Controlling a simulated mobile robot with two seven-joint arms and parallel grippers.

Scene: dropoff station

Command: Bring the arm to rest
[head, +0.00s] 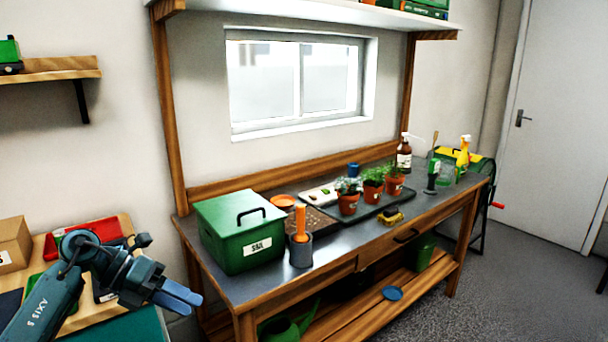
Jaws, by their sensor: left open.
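My left gripper (181,297) comes in from the lower left on a dark teal arm. Its blue fingers are open and empty. They hang in front of the small wooden table and to the left of the potting bench (340,262), apart from the bench's left end. The arm covers part of the small table (125,222). My right gripper is out of view.
The bench holds a green soil box (231,243), a grey cup (301,250) with an orange-handled tool, potted plants (348,204) on a tray, and bottles (404,158). A red bin (95,235) and cardboard box (14,245) sit behind my arm.

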